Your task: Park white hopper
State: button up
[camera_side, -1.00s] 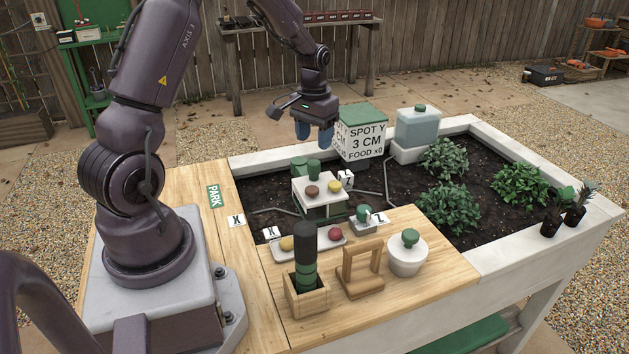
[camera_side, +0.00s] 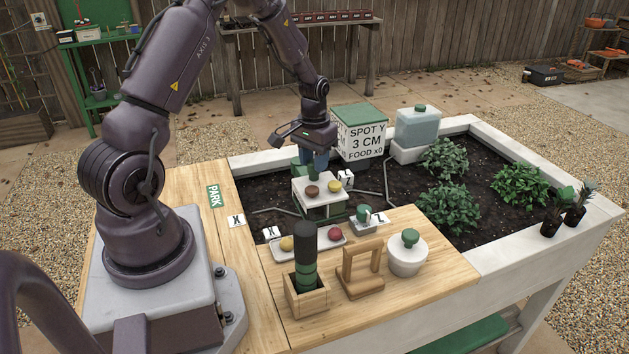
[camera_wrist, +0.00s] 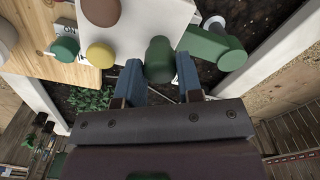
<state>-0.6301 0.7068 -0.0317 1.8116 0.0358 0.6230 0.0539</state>
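A white box-like unit (camera_side: 322,206), which looks like the hopper, stands over the dark soil beside the wooden deck. It has brown and yellow round caps and a green knob (camera_side: 313,174) on top. My gripper (camera_side: 316,158) is right above that knob, fingers pointing down. In the wrist view the green knob (camera_wrist: 158,60) lies between my two blue fingers (camera_wrist: 158,78), with a small gap visible at the right finger. The white top (camera_wrist: 140,25) is also visible there. The PARK label (camera_side: 213,196) is on the wooden deck at left.
A lidded box marked SPOT Y 3 CM FOOD x0 (camera_side: 360,135) and a water tank (camera_side: 418,126) stand behind. Plants grow at right.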

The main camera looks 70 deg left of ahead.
aim_at(298, 180)
jog(key=shift+s, duration=0.1)
jog(key=shift+c, duration=0.2)
jog(key=shift+s+a, duration=0.1)
jog(key=shift+s, duration=0.85)
jog(key=shift+s+a, duration=0.3)
jog(key=shift+s, duration=0.45)
jog(key=shift+s+a, duration=0.3)
jog(key=shift+s, duration=0.55)
